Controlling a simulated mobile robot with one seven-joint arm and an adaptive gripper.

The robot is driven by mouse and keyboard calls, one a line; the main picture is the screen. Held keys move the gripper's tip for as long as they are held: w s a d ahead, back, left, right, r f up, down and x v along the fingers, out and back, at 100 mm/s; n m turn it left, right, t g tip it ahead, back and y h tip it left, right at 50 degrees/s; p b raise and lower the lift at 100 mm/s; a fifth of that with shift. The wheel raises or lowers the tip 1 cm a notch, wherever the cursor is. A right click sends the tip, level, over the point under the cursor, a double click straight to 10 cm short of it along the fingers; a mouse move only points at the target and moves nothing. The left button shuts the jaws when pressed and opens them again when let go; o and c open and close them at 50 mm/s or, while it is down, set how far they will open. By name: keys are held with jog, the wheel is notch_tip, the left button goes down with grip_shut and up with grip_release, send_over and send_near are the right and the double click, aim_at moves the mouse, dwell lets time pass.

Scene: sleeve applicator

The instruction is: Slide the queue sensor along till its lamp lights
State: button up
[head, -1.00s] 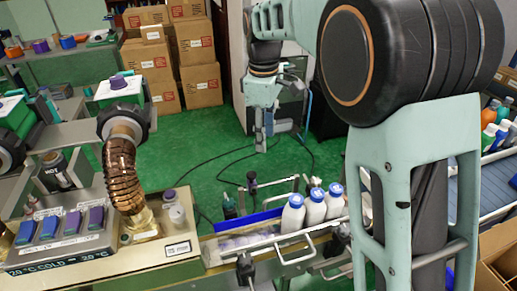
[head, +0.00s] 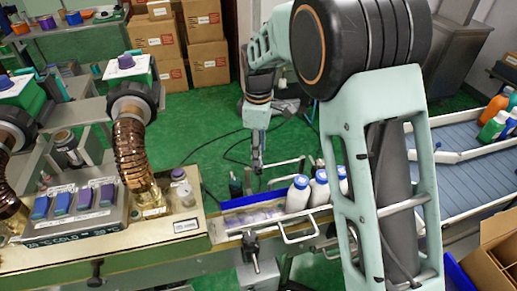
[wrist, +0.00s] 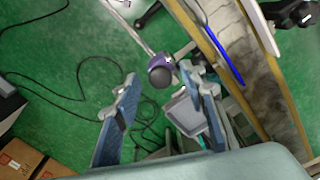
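My gripper (head: 257,163) hangs over the far side of the bottle conveyor (head: 222,232), fingers down. In the wrist view my gripper (wrist: 164,80) is open, its two blue-padded fingers apart. A dark round knob with a purplish body (wrist: 161,70) shows between the fingertips, on a pale rod. A grey box-like part (wrist: 186,114) shows near the right finger; I cannot tell which of these belongs to the queue sensor. In the head view a small dark upright part (head: 235,187) stands just left of my gripper. I cannot make out a lamp or its state.
White bottles with blue caps (head: 299,195) stand on the conveyor, right of my gripper. A blue guide strip (head: 270,200) runs along its far side. A copper-coloured hose (head: 132,155) and a button panel (head: 75,212) are at left. Cables lie on the green floor.

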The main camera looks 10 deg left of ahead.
grip_shut()
dwell(0.3)
jog(key=shift+d, duration=0.1)
jog(key=w+d, duration=0.3)
jog(key=d, duration=0.4)
jog(key=shift+w+d, duration=0.2)
jog(key=shift+w, duration=0.15)
grip_release()
jog(key=shift+s+a, duration=0.1)
